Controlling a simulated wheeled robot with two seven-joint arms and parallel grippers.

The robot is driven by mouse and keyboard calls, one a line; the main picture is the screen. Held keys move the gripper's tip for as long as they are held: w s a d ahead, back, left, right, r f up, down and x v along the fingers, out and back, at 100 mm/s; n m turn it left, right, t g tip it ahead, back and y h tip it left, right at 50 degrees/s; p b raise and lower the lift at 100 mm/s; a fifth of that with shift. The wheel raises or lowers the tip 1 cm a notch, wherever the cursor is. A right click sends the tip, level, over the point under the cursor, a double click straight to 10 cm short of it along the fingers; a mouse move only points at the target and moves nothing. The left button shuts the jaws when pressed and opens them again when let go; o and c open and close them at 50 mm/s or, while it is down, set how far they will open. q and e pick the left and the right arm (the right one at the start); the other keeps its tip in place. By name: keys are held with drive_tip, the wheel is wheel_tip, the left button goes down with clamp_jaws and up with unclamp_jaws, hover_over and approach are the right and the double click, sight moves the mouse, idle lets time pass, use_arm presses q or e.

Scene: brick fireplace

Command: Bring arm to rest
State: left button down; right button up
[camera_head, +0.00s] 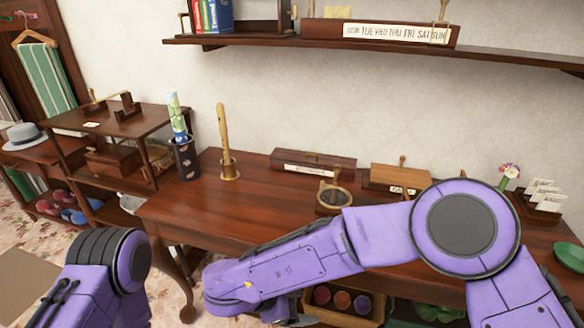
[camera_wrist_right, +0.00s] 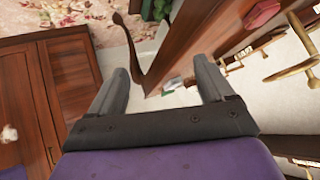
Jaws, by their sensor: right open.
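My right arm, purple with grey joint discs, reaches in from the right across the front of the wooden table (camera_head: 265,200). Its forearm covers part of the table's front edge, and its hand is mostly hidden at the bottom of the head view. In the right wrist view my right gripper (camera_wrist_right: 160,80) has its two grey fingers wide apart, with nothing held between them. A curved table leg and wood panels show beyond the fingers. Part of my left arm shows at the lower left of the head view, but its gripper is out of the frame.
On the table stand a black cup (camera_head: 185,158), a wooden stick in a brass holder (camera_head: 229,165), a round brass-rimmed dish (camera_head: 333,196), boxes and a card rack (camera_head: 541,198). A shelf (camera_head: 380,48) hangs above.

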drive_tip(key=d+f+n+t+y, duration=0.45)
drive_tip(key=d+f+n, duration=0.25)
drive_tip(key=d+f, duration=0.6)
drive_tip(key=s+d+f+n+g, duration=0.1)
drive_tip(key=s+d+f, duration=0.2)
drive_tip(key=s+d, duration=0.2)
drive_tip(key=s+d+f+n+g, duration=0.1)
drive_tip(key=s+d+f, duration=0.3)
drive_tip(key=s, duration=0.5)
drive_tip(key=s+d+f+n+g, duration=0.1)
drive_tip(key=s+d+f+g, duration=0.2)
drive_tip(key=s+d, duration=0.3)
drive_tip(key=shift+s+f, duration=0.45)
drive_tip(key=shift+s, duration=0.45)
